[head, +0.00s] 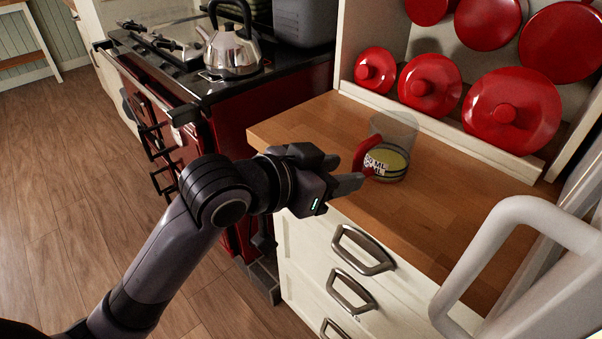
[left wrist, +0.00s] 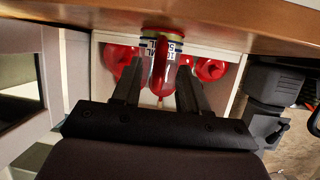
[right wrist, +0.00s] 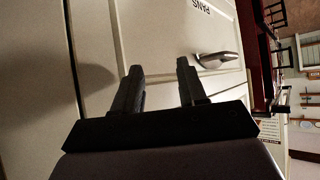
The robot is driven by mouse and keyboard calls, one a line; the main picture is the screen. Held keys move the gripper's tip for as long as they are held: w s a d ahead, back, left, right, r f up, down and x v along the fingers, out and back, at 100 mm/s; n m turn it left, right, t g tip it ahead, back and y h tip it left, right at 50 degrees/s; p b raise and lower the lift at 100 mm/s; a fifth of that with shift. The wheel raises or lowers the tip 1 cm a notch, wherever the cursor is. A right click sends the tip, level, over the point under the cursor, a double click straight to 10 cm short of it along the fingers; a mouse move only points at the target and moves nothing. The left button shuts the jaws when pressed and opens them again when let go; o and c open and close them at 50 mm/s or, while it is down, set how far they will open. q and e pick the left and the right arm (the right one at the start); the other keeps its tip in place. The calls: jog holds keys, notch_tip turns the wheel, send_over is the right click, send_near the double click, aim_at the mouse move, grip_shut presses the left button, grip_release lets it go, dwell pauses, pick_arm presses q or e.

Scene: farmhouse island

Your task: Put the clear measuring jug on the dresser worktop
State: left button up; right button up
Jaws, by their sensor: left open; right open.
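The clear measuring jug (head: 397,133) stands upright on the wooden dresser worktop (head: 300,125). It has a red handle, a printed label and a yellowish band low down. My left gripper (head: 348,172) is open at the handle side of the jug. In the left wrist view the jug's red handle (left wrist: 160,70) shows between the spread fingers (left wrist: 158,85); I cannot tell whether they touch it. My right gripper (right wrist: 160,72) is open and empty, in front of a pale cabinet front marked PANS (right wrist: 175,30). It is not seen in the head view.
A dark red range (head: 235,115) with a kettle (head: 231,50) is to the left. A large white handle (head: 520,215) rises at the right. Free worktop lies right of the jug and at its back left.

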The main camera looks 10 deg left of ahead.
pick_arm(q)
jog(key=v, duration=0.9)
jog(key=shift+p, duration=0.3)
jog(key=w+a+f+n+t+y, duration=0.1)
jog(key=a+f+n+y, duration=0.15)
jog(key=f, duration=0.55)
jog(key=w+a+f+n+y, duration=0.1)
jog(key=a+f+n, duration=0.15)
jog(key=f, duration=0.65)
jog(key=s+a+f+y, duration=0.1)
jog(key=s+a+f, duration=0.1)
jog(key=s+f, duration=0.2)
jog(key=s+a+f+y, duration=0.1)
jog(key=s+f, duration=0.3)
jog(key=f, duration=0.4)
jog(key=s+a+f+n+y, duration=0.1)
jog(key=s+a+f, duration=0.3)
jog(key=f, duration=0.2)
jog(key=shift+g, duration=0.4)
